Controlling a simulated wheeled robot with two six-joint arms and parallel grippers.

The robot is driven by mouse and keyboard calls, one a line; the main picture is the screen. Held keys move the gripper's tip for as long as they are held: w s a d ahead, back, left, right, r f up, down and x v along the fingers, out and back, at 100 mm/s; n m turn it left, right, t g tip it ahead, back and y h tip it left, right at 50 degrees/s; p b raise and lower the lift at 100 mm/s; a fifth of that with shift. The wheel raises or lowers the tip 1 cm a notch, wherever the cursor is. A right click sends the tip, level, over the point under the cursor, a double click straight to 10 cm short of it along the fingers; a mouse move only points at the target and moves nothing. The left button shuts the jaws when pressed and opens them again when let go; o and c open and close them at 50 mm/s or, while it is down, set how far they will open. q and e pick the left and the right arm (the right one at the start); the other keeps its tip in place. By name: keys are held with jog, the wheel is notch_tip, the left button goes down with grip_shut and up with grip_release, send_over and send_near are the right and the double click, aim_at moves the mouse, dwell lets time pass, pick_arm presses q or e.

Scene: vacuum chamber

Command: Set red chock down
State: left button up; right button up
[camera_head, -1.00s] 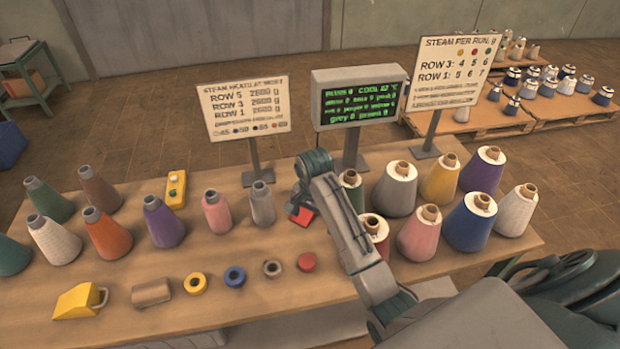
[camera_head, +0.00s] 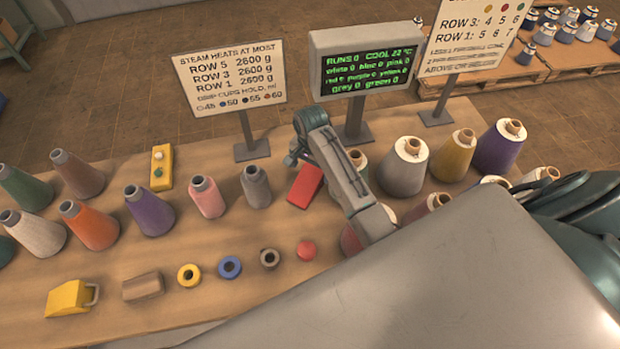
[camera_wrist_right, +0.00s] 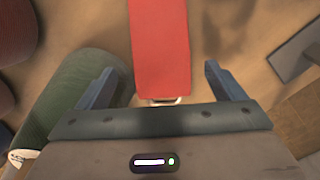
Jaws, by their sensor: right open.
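The red chock (camera_head: 305,187) lies flat on the wooden table, right of the grey cone and in front of the screen stand. It also shows in the right wrist view (camera_wrist_right: 161,45), running from the top edge down between my open fingers. My right gripper (camera_head: 292,157) is beside the chock's far left side in the head view. In the right wrist view its two fingers (camera_wrist_right: 162,86) stand well apart, with a visible gap on each side of the chock. My left gripper is not in view.
A grey cone (camera_head: 256,187) stands left of the chock. A green cone (camera_wrist_right: 85,110) is close to my left-hand finger in the wrist view. The screen (camera_head: 366,70) stands behind. Several rings and a red puck (camera_head: 306,250) lie in front; bare table lies between.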

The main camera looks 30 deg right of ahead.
aim_at(310, 175)
jog(key=shift+f+p, duration=0.4)
notch_tip(310, 175, down, 3)
jog(key=shift+a+f+p, duration=0.1)
jog(key=shift+f+p, duration=0.05)
jog(key=shift+p, duration=0.55)
jog(key=shift+f, duration=0.45)
jog(key=c, duration=1)
jog(key=shift+w, duration=0.1)
jog(key=c, duration=0.3)
jog(key=shift+r, duration=0.15)
jog(key=shift+c, duration=0.2)
